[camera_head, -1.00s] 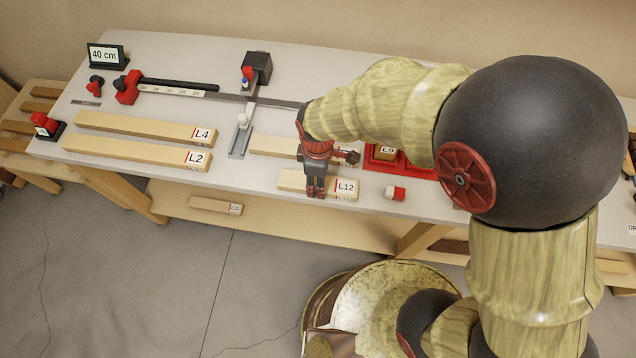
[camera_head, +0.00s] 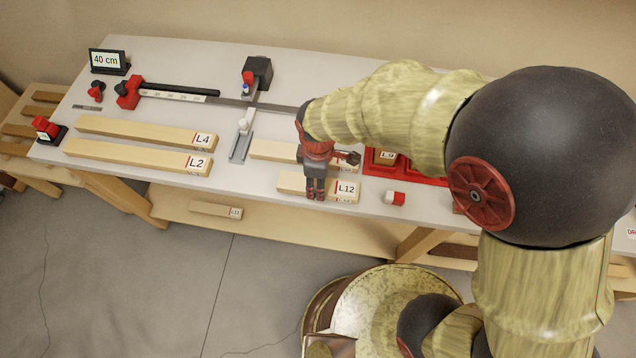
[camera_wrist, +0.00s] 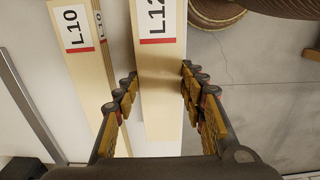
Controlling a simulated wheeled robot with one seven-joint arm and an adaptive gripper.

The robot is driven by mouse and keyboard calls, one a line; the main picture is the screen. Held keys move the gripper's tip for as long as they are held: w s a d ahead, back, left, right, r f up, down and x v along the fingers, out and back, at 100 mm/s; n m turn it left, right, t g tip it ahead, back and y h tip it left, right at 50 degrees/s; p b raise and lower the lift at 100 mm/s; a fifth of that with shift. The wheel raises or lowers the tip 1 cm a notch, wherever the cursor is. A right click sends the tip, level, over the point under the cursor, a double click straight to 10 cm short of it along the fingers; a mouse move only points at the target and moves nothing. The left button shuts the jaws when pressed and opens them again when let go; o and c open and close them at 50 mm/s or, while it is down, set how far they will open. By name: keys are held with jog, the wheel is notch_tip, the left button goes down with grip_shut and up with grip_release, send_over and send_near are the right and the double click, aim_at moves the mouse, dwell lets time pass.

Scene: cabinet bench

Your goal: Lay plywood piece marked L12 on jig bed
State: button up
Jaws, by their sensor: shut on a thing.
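The plywood piece marked L12 (camera_head: 291,182) is a short pale strip near the bench's front edge, its label at its right end. My gripper (camera_head: 315,196) points down and is shut on it across its width. In the wrist view the fingers (camera_wrist: 158,95) flank the L12 piece (camera_wrist: 160,75). It appears to lie on the bench; a small lift cannot be ruled out. Which fixture is the jig bed is not marked; a grey metal rail (camera_head: 285,107) with a ruler, a black stop block (camera_head: 258,70) and a grey cross-slide (camera_head: 240,148) lies behind.
The L10 strip (camera_wrist: 84,65) lies beside L12, partly hidden by my gripper in the head view. Strips L4 (camera_head: 140,129) and L2 (camera_head: 130,154) lie left. A red tray (camera_head: 425,170) and a red-and-white object (camera_head: 394,198) are right. A "40 cm" display (camera_head: 108,60) stands back left.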

jog(key=s+d+r+p, duration=0.3)
jog(key=s+d+r, duration=0.6)
jog(key=d+r, duration=0.1)
jog(key=shift+s+r, duration=0.35)
jog(key=shift+r, duration=0.25)
jog(key=shift+d, duration=0.15)
